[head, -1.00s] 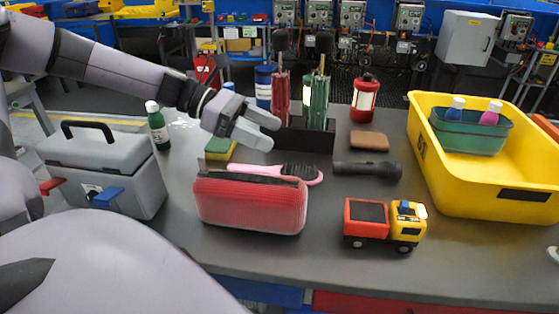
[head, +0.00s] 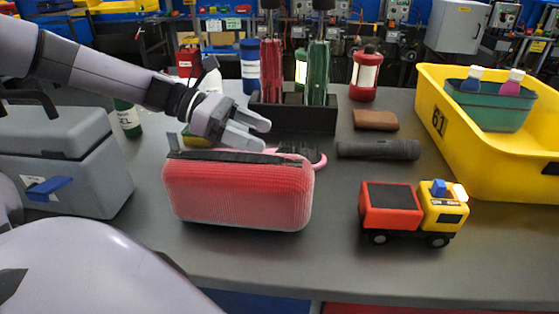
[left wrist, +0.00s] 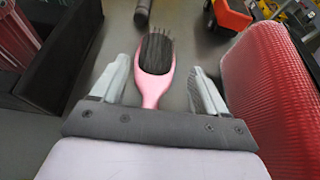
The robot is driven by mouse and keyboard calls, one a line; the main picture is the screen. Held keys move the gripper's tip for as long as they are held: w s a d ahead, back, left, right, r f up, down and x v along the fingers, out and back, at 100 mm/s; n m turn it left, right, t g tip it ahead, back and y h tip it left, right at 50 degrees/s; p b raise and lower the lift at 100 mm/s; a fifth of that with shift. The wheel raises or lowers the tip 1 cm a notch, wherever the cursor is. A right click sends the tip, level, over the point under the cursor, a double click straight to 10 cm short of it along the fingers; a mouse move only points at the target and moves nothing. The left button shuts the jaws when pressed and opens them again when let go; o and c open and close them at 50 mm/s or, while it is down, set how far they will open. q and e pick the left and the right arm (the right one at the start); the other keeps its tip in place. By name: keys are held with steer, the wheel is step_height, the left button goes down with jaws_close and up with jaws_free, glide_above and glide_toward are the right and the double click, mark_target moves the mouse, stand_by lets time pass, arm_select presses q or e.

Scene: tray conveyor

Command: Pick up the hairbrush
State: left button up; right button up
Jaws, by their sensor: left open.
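The pink hairbrush with dark bristles (left wrist: 155,62) lies on the grey table. In the left wrist view its head and neck show between the fingers, and the rest of its handle is hidden under my gripper. In the head view only part of the hairbrush (head: 316,156) shows behind the red pouch. My left gripper (head: 258,133) is open above the handle, with its fingers (left wrist: 158,83) on either side of the brush and not closed on it. My right gripper is not in view.
The red ribbed pouch (head: 240,192) stands close in front of my left gripper, and a black holder (head: 295,117) stands behind it.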

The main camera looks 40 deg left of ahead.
mark_target(289, 146)
arm_select(q)
steer(key=shift+x, duration=3)
steer(key=shift+r, duration=0.1)
steer(key=c, duration=1.1)
